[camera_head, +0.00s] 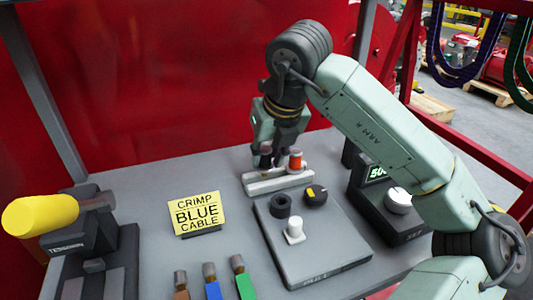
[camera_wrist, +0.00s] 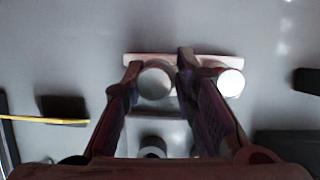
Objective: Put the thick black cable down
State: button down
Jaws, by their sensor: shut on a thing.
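My gripper (camera_head: 268,143) points down over a pale rack (camera_head: 280,182) at the back of the table. Its fingers are shut on a short dark upright piece, the thick black cable (camera_head: 265,160), at the rack's left end. In the wrist view the cable's round grey end (camera_wrist: 156,82) shows between the two fingertips (camera_wrist: 158,65). Its lower end seems to be at the rack, but I cannot tell whether it is seated or just above.
A grey plate (camera_head: 325,250) with a black ring (camera_head: 280,206), a dial (camera_head: 316,195) and a white knob (camera_head: 295,232) lies in front. A yellow sign (camera_head: 195,212) stands left. A yellow-handled tool (camera_head: 40,215) is far left; brown, blue and green cables (camera_head: 212,283) are at the front.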

jog(key=shift+f+b, duration=0.45)
jog(key=shift+f, duration=0.2)
jog(key=c, duration=1.3)
grip_release()
jog(key=shift+r, duration=0.1)
jog(key=shift+r+p, duration=0.6)
jog(key=shift+r, duration=0.05)
jog(key=b+v, duration=0.1)
jog(key=v, duration=1.1)
